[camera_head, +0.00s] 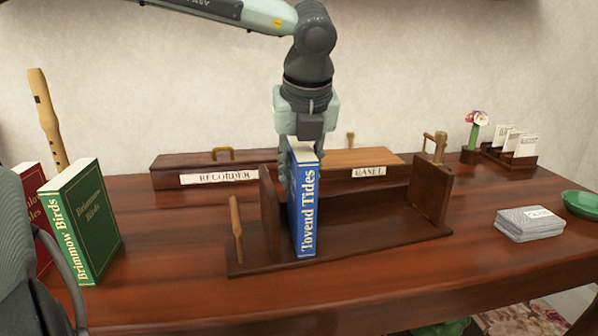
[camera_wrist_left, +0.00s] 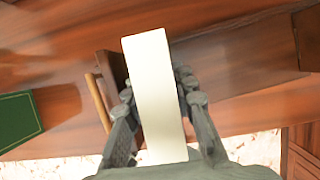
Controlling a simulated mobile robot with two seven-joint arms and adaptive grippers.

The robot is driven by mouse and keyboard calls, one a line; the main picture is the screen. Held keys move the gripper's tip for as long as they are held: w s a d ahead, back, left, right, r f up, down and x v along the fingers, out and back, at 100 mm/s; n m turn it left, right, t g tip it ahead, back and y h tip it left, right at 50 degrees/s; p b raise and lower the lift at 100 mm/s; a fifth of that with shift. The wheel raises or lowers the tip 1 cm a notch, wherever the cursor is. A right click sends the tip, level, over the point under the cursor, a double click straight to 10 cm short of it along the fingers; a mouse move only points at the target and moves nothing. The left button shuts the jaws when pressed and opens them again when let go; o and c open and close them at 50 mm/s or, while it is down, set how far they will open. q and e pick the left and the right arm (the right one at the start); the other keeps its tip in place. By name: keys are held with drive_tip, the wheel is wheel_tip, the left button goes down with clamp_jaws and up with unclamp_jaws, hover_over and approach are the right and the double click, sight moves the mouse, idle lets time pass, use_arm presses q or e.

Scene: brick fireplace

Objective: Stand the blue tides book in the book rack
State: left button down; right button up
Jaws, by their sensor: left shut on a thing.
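My left gripper (camera_head: 303,145) comes down from above and is shut on the top of the book. In the left wrist view the book's pale page edge (camera_wrist_left: 157,90) lies between the two fingers (camera_wrist_left: 160,105). My right gripper is not in view.
A green book (camera_head: 92,220) and a red book (camera_head: 32,195) stand at the left, near a recorder (camera_head: 48,120). Two lidded boxes (camera_head: 240,160) are behind the rack. A grey folded cloth (camera_head: 530,225) and green bowl (camera_head: 582,204) are at the right. The rack's right portion is empty.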

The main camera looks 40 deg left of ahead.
use_arm(q)
drive_tip(key=c, duration=1.3)
unclamp_jaws()
drive_tip(key=shift+o, duration=0.2)
drive_tip(key=v, duration=1.2)
